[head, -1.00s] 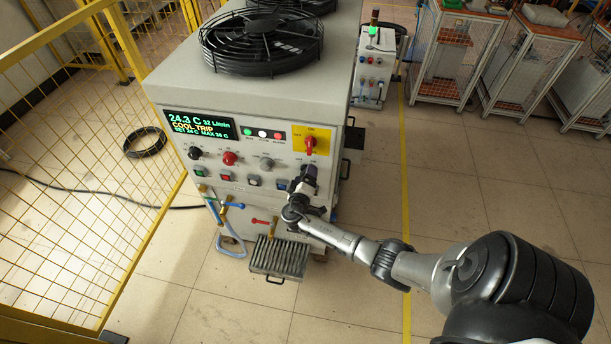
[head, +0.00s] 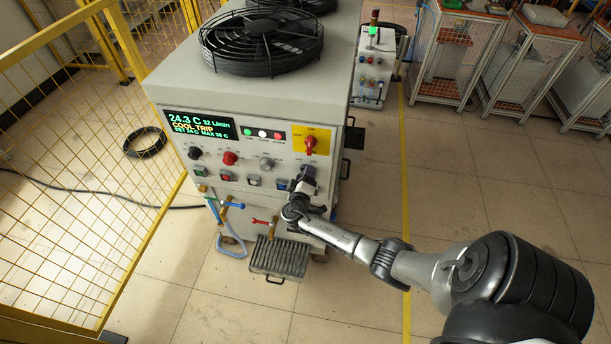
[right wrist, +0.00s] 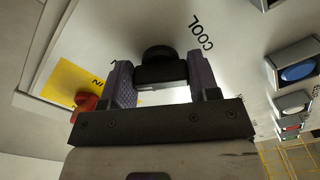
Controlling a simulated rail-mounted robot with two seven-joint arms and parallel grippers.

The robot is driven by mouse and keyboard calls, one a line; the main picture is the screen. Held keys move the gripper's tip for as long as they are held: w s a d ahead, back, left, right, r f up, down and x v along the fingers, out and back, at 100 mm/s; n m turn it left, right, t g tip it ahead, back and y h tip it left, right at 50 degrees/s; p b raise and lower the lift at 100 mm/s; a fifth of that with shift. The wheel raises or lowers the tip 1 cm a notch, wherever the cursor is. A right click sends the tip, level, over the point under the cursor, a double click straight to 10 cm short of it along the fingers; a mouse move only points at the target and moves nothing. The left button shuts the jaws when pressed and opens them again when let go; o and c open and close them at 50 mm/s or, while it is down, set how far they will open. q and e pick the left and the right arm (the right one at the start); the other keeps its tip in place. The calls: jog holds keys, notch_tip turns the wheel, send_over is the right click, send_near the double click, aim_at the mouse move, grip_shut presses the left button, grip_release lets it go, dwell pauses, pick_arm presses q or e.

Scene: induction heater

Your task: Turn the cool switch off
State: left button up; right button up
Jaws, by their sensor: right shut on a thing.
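The cool switch (right wrist: 158,62) is a black knob on the pale front panel, with the printed word COOL beside it in the right wrist view. My right gripper (right wrist: 160,80) has one finger on each side of the knob and is shut on it. In the head view my right gripper (head: 305,179) is at the right end of the cabinet's lower row of controls and hides the cool switch. My left gripper is not in view.
A red rotary switch on a yellow plate (head: 325,133) is just above my right gripper. The cabinet's display (head: 200,125) reads COOL TRIP. Several square buttons (head: 226,177) lie left. Valve handles (head: 232,205) and a drip tray (head: 280,257) are below. Yellow fencing stands left.

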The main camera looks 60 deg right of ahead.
jog(key=n, duration=0.3)
jog(key=shift+r+p, duration=0.1)
jog(key=shift+p, duration=0.2)
jog(key=n+p, duration=0.1)
jog(key=n, duration=0.2)
jog(key=shift+r+n, duration=0.1)
jog(key=shift+n, duration=0.3)
jog(key=n+p, duration=0.1)
jog(key=n, duration=0.2)
jog(key=shift+n, duration=0.9)
jog(key=shift+n+p, duration=0.3)
jog(key=o, duration=0.9)
